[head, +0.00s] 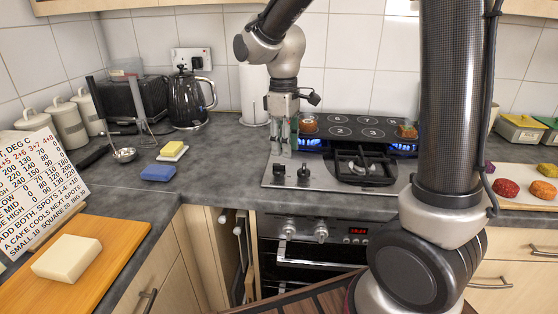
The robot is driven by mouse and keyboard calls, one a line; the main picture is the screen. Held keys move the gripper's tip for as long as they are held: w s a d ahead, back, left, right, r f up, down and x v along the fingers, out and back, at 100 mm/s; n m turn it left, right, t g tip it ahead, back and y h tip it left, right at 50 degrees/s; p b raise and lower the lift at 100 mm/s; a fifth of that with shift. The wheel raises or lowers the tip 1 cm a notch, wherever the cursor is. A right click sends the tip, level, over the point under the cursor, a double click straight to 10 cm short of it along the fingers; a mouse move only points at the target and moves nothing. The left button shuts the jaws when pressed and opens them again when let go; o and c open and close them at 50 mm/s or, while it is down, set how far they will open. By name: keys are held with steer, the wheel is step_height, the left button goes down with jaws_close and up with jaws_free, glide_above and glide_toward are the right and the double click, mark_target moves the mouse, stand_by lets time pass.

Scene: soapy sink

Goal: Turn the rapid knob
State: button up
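The steel hob (325,180) is set into the grey worktop. Two dark knobs stand on its front left, a left knob (279,170) and a right knob (304,172). Any labels by them are too small to read, so I cannot tell which is the rapid knob. My gripper (285,150) points down above the hob's left side, just behind and above these knobs. It seems apart from them. Its fingertips are small in the picture, and I cannot tell whether they are open or shut. The oven below has two silver knobs (289,232) (321,232).
A black pan support (362,167) stands right of the knobs. Behind it, a dark numbered plate (355,128) sits above blue flames (312,142).

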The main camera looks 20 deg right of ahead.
mark_target(279, 164)
steer(key=shift+w+a+r+n, duration=0.25)
steer(key=shift+w+n, duration=0.2)
steer(key=shift+w, duration=0.2)
steer(key=shift+w+a+r+n, duration=0.15)
steer(key=shift+w+r+n, duration=0.1)
steer(key=shift+w+n, duration=0.3)
steer(key=shift+w+r+n+t, duration=0.1)
steer(key=shift+r+n+t, duration=0.2)
steer(key=shift+n, duration=0.1)
steer(key=shift+f+n, duration=0.15)
steer(key=shift+n, duration=0.15)
step_height(279, 164, down, 8)
steer(key=shift+r, duration=0.15)
